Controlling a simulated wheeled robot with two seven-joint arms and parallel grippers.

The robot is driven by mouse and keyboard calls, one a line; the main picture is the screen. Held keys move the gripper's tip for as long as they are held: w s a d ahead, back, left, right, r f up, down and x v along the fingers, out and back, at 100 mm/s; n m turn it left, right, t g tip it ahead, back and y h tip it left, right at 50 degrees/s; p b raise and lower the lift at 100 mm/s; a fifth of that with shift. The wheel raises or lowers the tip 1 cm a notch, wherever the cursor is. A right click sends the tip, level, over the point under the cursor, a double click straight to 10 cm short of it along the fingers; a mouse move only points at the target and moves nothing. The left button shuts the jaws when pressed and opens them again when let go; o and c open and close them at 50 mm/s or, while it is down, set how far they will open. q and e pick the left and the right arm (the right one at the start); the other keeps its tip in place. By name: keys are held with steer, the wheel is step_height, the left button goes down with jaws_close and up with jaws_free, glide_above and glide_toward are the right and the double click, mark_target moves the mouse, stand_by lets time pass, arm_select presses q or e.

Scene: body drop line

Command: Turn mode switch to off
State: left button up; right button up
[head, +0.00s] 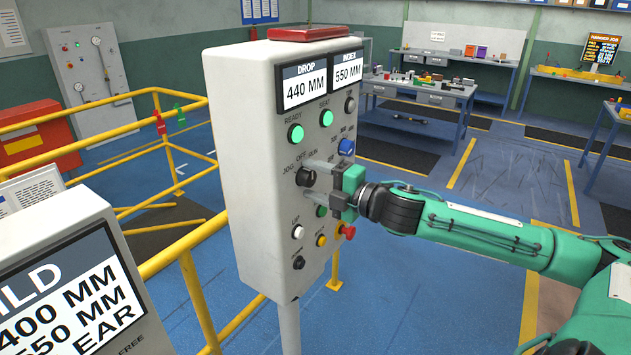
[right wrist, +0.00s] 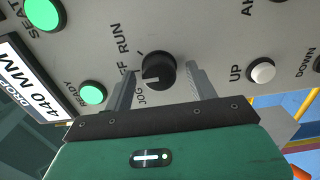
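The mode switch (head: 306,177) is a black round knob on the grey control box (head: 245,150), under the labels JOG, OFF and RUN. In the right wrist view the knob (right wrist: 160,70) has a white mark pointing left, toward the labels; a finger partly hides OFF, and I cannot tell exactly which label the mark meets. My right gripper (head: 315,182) is open, with one finger on each side of the knob. In the right wrist view a gap shows between the knob and each finger (right wrist: 159,76). My left gripper is out of view.
Close around the knob are green lamps (head: 296,133), a blue selector (head: 345,147), a white UP button (head: 298,232), a yellow button (head: 321,241) and a red mushroom button (head: 346,232). Yellow railing (head: 190,240) stands behind the box. A second display box (head: 60,270) stands at lower left.

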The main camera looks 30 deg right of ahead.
steer(key=shift+s, duration=0.1)
stand_by(0.3)
steer(key=shift+s+d+f+b, duration=0.15)
steer(key=shift+s+d+b, duration=0.2)
steer(key=shift+s+b, duration=0.2)
steer(key=shift+s+d+b, duration=0.1)
steer(key=shift+s+b, duration=0.5)
steer(key=shift+b, duration=0.05)
steer(key=shift+s, duration=0.1)
steer(key=p+v, duration=0.4)
steer(key=v, duration=0.7)
stand_by(0.4)
steer(key=shift+d, duration=0.1)
stand_by(0.4)
